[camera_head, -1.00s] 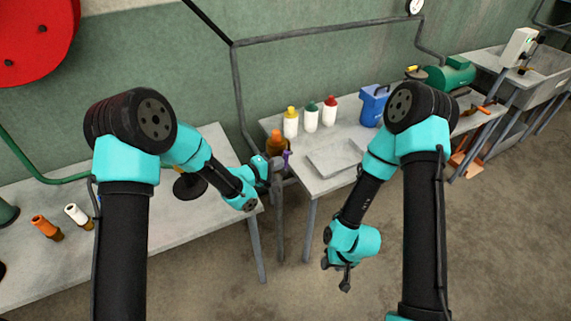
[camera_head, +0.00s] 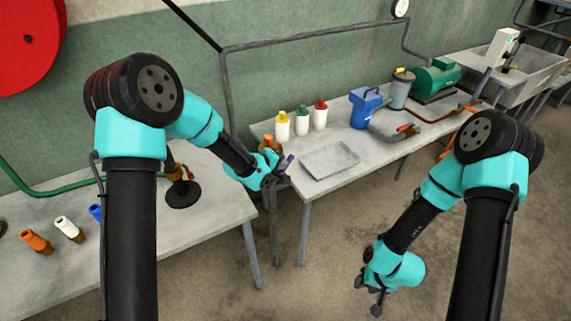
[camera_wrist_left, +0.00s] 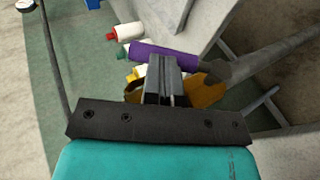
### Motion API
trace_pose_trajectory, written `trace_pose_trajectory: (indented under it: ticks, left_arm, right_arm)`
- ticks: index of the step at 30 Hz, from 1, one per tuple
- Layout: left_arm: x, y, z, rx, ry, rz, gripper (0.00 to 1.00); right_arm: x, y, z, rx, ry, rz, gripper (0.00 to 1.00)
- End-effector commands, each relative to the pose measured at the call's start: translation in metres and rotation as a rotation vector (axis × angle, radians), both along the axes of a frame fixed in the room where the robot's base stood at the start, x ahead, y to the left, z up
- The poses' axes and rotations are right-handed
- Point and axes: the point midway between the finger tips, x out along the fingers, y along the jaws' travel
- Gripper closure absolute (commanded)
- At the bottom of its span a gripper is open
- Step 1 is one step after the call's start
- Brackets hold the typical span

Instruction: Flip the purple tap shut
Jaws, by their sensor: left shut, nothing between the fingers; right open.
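The purple tap handle shows as a small purple piece (camera_head: 287,162) between the two tables, right at my left gripper. In the left wrist view the purple handle (camera_wrist_left: 163,55) lies across just beyond the fingertips; whether they touch it I cannot tell. My left gripper (camera_head: 277,177) is shut and empty, and it also shows in the left wrist view (camera_wrist_left: 163,72). An orange-brown fitting (camera_wrist_left: 205,90) and a grey pipe (camera_wrist_left: 255,55) sit beside it there. The tap's body is mostly hidden by the gripper. My right gripper (camera_head: 376,298) is open and empty, low over the floor.
Several bottles, including a yellow-capped one (camera_head: 282,127), stand behind the left gripper. A shallow grey tray (camera_head: 330,160) and a blue jug (camera_head: 366,108) are on the right table. Orange (camera_head: 37,241) and white (camera_head: 69,229) nozzles lie on the left table.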

Motion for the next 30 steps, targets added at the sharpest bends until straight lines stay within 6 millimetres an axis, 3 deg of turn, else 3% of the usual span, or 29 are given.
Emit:
trace_pose_trajectory:
  ticks: [19, 30]
  left_arm:
    - [-0.001, 0.003, 0.003, -0.002, -0.003, 0.003, 1.0]
    - [-0.029, 0.024, 0.032, -0.001, -0.003, -0.002, 1.0]
  right_arm:
    - [0.0, 0.0, 0.0, 0.0, 0.0, 0.0, 0.57]
    - [0.0, 0.0, 0.0, 0.0, 0.0, 0.0, 0.57]
